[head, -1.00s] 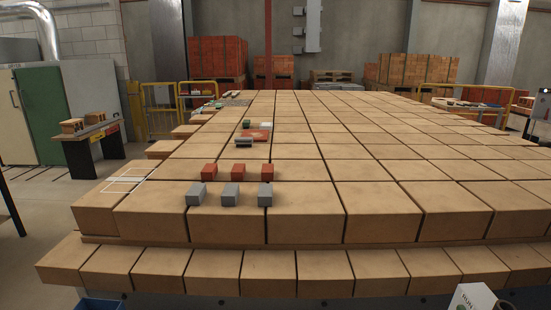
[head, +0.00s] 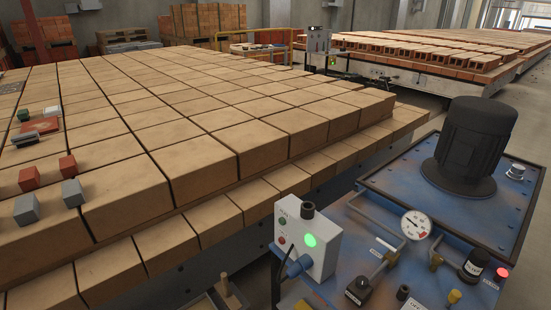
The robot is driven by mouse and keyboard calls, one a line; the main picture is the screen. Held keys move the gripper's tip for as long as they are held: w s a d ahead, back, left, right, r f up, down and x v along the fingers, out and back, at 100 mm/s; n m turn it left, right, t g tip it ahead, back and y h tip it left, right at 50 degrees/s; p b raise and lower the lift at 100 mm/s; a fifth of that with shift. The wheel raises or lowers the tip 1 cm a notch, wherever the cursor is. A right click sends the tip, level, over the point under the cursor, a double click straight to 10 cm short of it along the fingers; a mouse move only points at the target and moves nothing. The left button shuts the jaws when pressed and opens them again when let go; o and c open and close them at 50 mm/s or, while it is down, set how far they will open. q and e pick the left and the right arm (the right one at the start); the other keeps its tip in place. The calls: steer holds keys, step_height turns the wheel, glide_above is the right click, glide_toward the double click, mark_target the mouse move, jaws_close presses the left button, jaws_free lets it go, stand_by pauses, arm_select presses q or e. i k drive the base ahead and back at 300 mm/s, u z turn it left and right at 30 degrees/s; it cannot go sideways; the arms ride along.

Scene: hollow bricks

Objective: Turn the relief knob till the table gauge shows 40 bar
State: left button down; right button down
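A round white gauge (head: 415,225) stands on the blue hydraulic unit (head: 345,222) at the right of the head view. Its needle and numbers are too small to read. A black knob with a pale label band (head: 475,263) stands right of the gauge. Another black knob or valve (head: 358,290) sits lower left of the gauge with a small plate. I cannot tell from the labels which is the relief knob. Neither of my grippers is in view.
A grey control box (head: 307,240) with a lit green button stands left of the gauge. A red lamp (head: 502,273), a yellow knob (head: 454,296) and a big black motor (head: 470,150) share the unit. A brick-covered table (head: 180,130) fills the left.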

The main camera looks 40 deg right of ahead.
mark_target(362, 282)
steer(key=z, duration=0.95)
